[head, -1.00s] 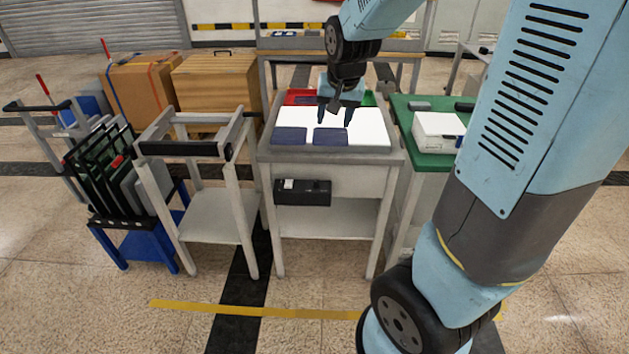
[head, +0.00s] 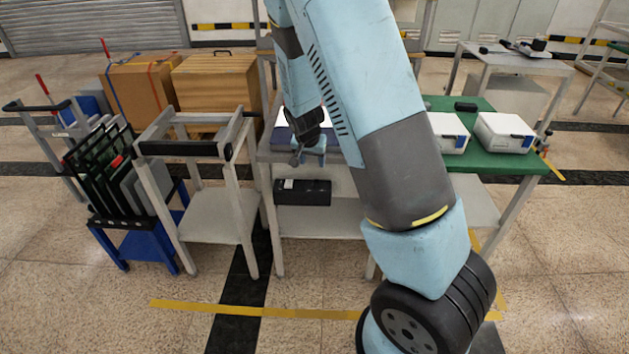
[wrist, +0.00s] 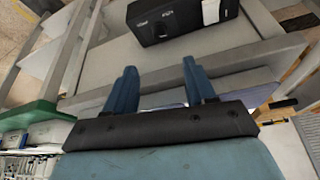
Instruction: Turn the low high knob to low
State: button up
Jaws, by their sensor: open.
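A black box (head: 303,192) is mounted on the front of the grey table, below its top. A small white part (head: 288,184) sits at its left end. The box also shows at the top of the wrist view (wrist: 165,22), with small pale markings too small to read and a white part (wrist: 210,12) at its right. I cannot make out which way the knob is turned. My gripper (head: 309,157) is open and empty, just above and in front of the box. In the wrist view its two blue fingers (wrist: 160,68) point towards the box, apart from it.
The grey table's top (head: 270,153) is partly hidden behind my arm. A green table (head: 490,165) with white boxes (head: 505,133) stands to the right. A grey frame cart (head: 215,215) stands close on the left, beside a blue rack cart (head: 130,240). The floor in front is open.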

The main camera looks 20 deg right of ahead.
aim_at(316, 181)
jog(key=x, duration=1.3)
jog(key=shift+w+d+f, duration=0.1)
jog(key=shift+w+f, duration=0.1)
jog(key=shift+f, duration=0.15)
jog(key=c, duration=1)
